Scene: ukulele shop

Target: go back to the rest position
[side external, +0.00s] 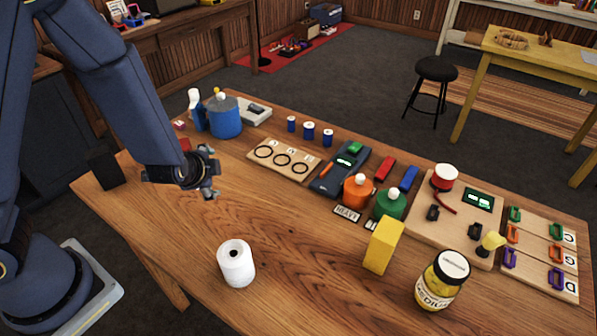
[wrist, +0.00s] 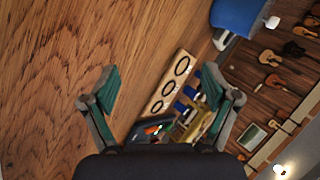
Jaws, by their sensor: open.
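My gripper (side external: 209,183) is above the left part of the wooden table (side external: 190,220) in the side external view.
A white roll (side external: 236,263) stands at the table's front. A blue pot (side external: 224,118) is behind my gripper. A board with three rings (side external: 284,160), orange bottle (side external: 357,191), green bottle (side external: 390,204), yellow block (side external: 383,246) and jar (side external: 442,281) are to the right.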

